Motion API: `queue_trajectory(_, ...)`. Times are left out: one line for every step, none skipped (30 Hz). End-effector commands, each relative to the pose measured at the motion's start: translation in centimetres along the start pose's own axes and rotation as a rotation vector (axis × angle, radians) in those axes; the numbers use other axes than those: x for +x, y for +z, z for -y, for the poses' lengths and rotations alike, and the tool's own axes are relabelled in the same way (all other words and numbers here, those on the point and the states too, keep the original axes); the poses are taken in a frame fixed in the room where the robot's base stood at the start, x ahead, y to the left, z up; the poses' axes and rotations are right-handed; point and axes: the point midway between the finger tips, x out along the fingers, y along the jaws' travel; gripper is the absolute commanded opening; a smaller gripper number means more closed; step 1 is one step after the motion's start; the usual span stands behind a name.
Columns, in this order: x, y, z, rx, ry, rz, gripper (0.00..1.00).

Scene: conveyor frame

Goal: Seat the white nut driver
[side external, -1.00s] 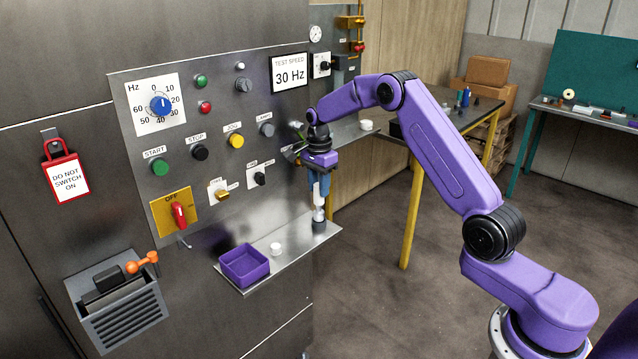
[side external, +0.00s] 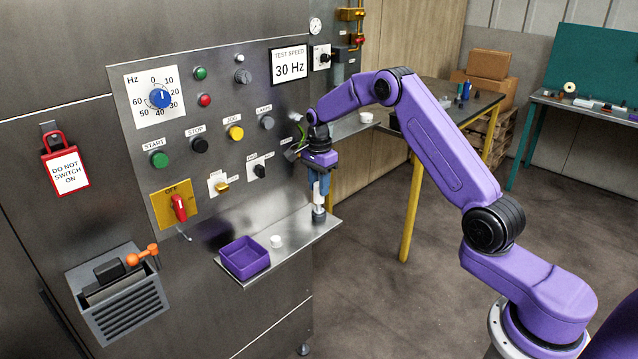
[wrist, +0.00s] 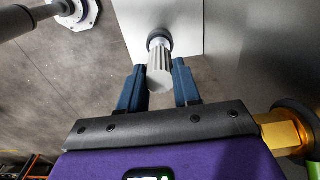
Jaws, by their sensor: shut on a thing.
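The white nut driver (side external: 319,200) is upright in my gripper (side external: 319,187), its pale handle showing between the blue fingers. In the wrist view my gripper (wrist: 160,88) is shut on the ribbed, pale handle of the nut driver (wrist: 160,72). The driver's lower end meets a dark round holder (side external: 319,215) at the right end of the metal shelf (side external: 292,242). The holder (wrist: 159,38) also shows as a dark ring behind the handle in the wrist view. I cannot tell how deep the driver sits in it.
A purple tray (side external: 244,259) and a small white round piece (side external: 276,241) are on the shelf left of the driver. The control panel with knobs (side external: 236,133) rises close behind my gripper. A brass fitting (wrist: 287,133) is near the gripper's right side. Open floor lies right of the shelf.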

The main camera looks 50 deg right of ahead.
Motion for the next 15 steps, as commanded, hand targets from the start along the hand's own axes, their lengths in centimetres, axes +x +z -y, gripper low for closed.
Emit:
queue_trajectory(0.05, 0.0, 0.02, 0.0, -0.001, 0.0, 0.02)
queue_trajectory(0.05, 0.0, 0.02, 0.0, -0.001, 0.0, 0.02)
queue_trajectory(0.05, 0.0, 0.02, 0.0, -0.001, 0.0, 0.02)
queue_trajectory(0.06, 0.0, 0.02, 0.0, -0.001, 0.0, 0.02)
queue_trajectory(0.06, 0.0, 0.02, 0.0, -0.001, 0.0, 0.42)
queue_trajectory(0.06, 0.0, 0.02, 0.0, -0.001, 0.0, 0.55)
queue_trajectory(0.06, 0.0, 0.02, 0.0, -0.001, 0.0, 0.62)
queue_trajectory(0.06, 0.0, 0.02, 0.0, -0.001, 0.0, 0.62)
queue_trajectory(0.05, 0.0, 0.02, 0.0, -0.001, 0.0, 0.62)
queue_trajectory(0.05, 0.0, 0.02, 0.0, -0.001, 0.0, 0.62)
queue_trajectory(0.05, 0.0, 0.02, 0.0, -0.001, 0.0, 0.62)
queue_trajectory(0.04, 0.0, 0.02, 0.0, -0.001, 0.0, 0.62)
queue_trajectory(0.04, 0.0, 0.01, 0.0, -0.001, 0.0, 0.62)
queue_trajectory(0.08, 0.0, -0.01, 0.0, 0.001, 0.0, 0.62)
queue_trajectory(0.05, 0.0, -0.01, 0.0, 0.0, 0.0, 0.62)
